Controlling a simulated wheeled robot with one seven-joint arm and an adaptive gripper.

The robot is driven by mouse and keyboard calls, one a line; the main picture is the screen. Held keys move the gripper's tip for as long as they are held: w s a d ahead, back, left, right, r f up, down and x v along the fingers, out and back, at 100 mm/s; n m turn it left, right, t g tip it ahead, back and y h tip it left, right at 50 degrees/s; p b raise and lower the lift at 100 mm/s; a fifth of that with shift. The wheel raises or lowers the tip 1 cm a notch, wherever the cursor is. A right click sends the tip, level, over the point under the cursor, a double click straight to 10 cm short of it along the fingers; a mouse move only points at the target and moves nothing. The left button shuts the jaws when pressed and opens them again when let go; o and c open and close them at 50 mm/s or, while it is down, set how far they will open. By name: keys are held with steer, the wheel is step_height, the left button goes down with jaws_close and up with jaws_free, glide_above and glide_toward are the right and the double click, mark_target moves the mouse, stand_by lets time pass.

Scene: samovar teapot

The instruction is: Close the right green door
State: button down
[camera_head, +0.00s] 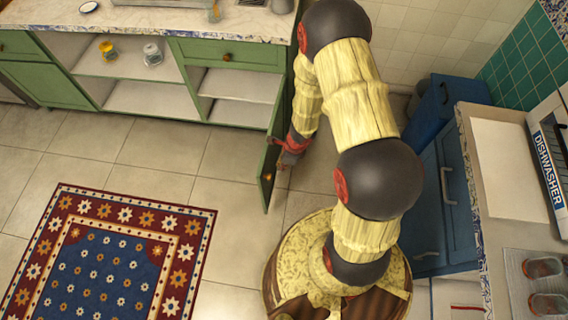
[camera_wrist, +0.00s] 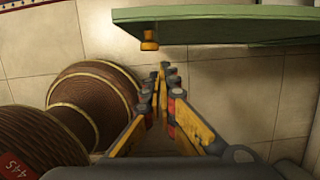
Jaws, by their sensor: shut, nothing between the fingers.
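The right green door (camera_head: 270,160) stands wide open, sticking out from the lower right of the counter cabinet into the room. In the wrist view the door (camera_wrist: 235,30) crosses the top as a green panel, with a small yellow knob (camera_wrist: 149,40) near its left end. My gripper (camera_head: 283,163) is low, on the right side of the door and close to it. In the wrist view my gripper (camera_wrist: 164,72) has its fingertips together, empty, just below the door and knob. I cannot tell whether it touches the door.
The cabinet shelves (camera_head: 150,98) are exposed left of the door, holding a yellow cup (camera_head: 107,50) and a glass jar (camera_head: 152,54). A patterned rug (camera_head: 110,255) lies left on the tiled floor. Blue cabinets (camera_head: 440,200) stand close on the right.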

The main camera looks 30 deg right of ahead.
steer(key=shift+w+a+f+b, duration=0.3)
steer(key=shift+w+a+f, duration=0.45)
steer(key=shift+a, duration=0.2)
steer(key=shift+w+a+f+b, duration=0.25)
steer(key=shift+w+a+f, duration=0.5)
steer(key=shift+a, duration=0.2)
